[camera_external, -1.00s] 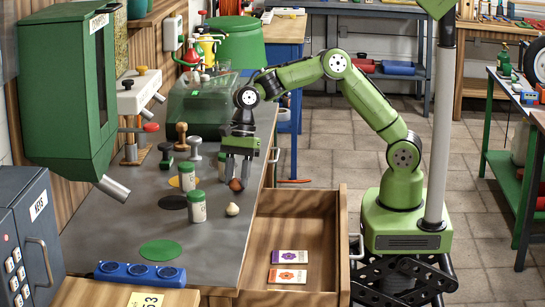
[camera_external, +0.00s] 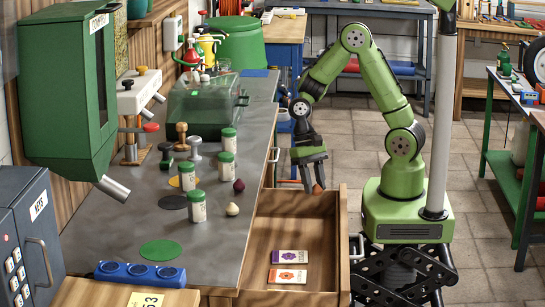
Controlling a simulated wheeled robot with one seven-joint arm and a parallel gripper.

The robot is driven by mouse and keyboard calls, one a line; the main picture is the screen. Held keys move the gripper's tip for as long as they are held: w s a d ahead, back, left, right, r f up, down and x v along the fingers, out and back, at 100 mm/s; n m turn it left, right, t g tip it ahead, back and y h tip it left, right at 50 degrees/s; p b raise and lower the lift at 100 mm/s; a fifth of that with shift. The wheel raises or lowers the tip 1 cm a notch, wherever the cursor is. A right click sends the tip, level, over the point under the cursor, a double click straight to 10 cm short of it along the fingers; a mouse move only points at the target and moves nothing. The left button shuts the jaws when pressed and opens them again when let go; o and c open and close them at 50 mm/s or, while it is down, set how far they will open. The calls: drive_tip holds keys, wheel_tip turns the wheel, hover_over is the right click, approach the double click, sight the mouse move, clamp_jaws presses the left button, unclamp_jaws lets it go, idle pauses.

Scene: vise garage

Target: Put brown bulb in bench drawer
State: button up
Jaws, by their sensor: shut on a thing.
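My gripper (camera_external: 312,181) is shut on the brown bulb (camera_external: 318,189), which shows as a small orange-brown shape at the fingertips. It appears above the far end of the bench drawer (camera_external: 345,240); the exact height is hard to tell. The wooden drawer is pulled out from the bench. Two flower-picture packets, one purple (camera_external: 289,257) and one orange (camera_external: 288,276), lie flat in it. A dark red bulb (camera_external: 239,186) and a cream bulb (camera_external: 232,209) sit on the grey bench top (camera_external: 215,245).
White jars with green lids (camera_external: 197,207) and several stamp-like tools (camera_external: 182,137) stand on the bench. A green translucent box (camera_external: 205,105) is at its far end. A blue holder (camera_external: 140,274) lies at the near end. Most of the drawer floor is bare.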

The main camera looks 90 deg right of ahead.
sight(317, 227)
drive_tip(key=shift+s+f, duration=0.1)
drive_tip(key=shift+s, duration=0.2)
wheel_tip(317, 227, down, 10)
drive_tip(key=b, duration=0.5)
drive_tip(key=shift+f, duration=0.15)
drive_tip(key=o, duration=1)
